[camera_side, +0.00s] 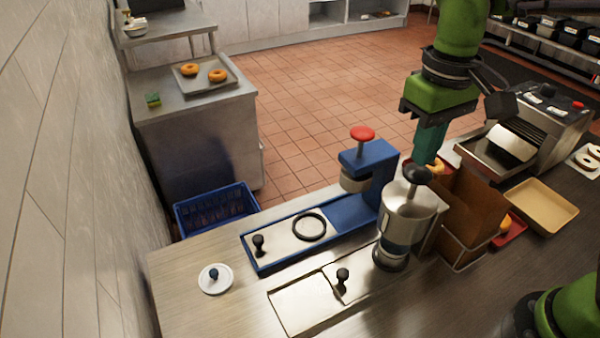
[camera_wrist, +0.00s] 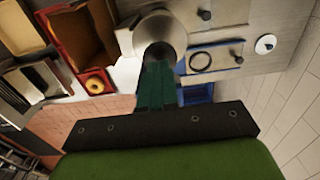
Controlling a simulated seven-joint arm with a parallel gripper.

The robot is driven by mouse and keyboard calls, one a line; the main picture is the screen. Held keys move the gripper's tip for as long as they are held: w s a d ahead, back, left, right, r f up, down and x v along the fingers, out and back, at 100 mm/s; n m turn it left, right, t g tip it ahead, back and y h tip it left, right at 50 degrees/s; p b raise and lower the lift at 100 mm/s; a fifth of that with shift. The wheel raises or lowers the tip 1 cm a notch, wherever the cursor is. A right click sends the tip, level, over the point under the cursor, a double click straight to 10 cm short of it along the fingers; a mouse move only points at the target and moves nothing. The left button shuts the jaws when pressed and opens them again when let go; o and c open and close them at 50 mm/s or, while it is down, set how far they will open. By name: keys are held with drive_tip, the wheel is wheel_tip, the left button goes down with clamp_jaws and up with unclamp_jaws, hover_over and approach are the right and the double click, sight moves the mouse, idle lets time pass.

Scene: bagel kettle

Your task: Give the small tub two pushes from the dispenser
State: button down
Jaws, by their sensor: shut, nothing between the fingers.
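A blue stand (camera_side: 378,165) with a red push knob (camera_side: 362,133) holds a round metal part under its head. To its right is a steel cylinder (camera_side: 408,222) with a black knob (camera_side: 416,175), on a dark round foot; it also shows in the wrist view (camera_wrist: 167,26). I cannot tell for sure which of these is the dispenser, and I cannot single out the small tub. My gripper (camera_side: 427,160) is shut and empty, pointing down close by the black knob, partly hidden behind it. In the wrist view its teal fingers (camera_wrist: 157,68) overlap the cylinder's near edge.
A black ring (camera_side: 310,226) lies on the blue-framed base. A white lid (camera_side: 215,279) lies at the left. A brown box (camera_side: 472,212), a tan tray (camera_side: 541,206) and a slotted steel machine (camera_side: 512,140) crowd the right. A blue crate (camera_side: 216,208) stands beyond the counter.

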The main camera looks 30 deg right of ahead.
sight(419, 170)
drive_tip(key=shift+f, duration=0.1)
idle(0.5)
drive_tip(key=shift+f, duration=2.3)
drive_tip(key=shift+r, duration=2.4)
drive_tip(key=shift+f, duration=2.4)
drive_tip(key=shift+r, duration=2.4)
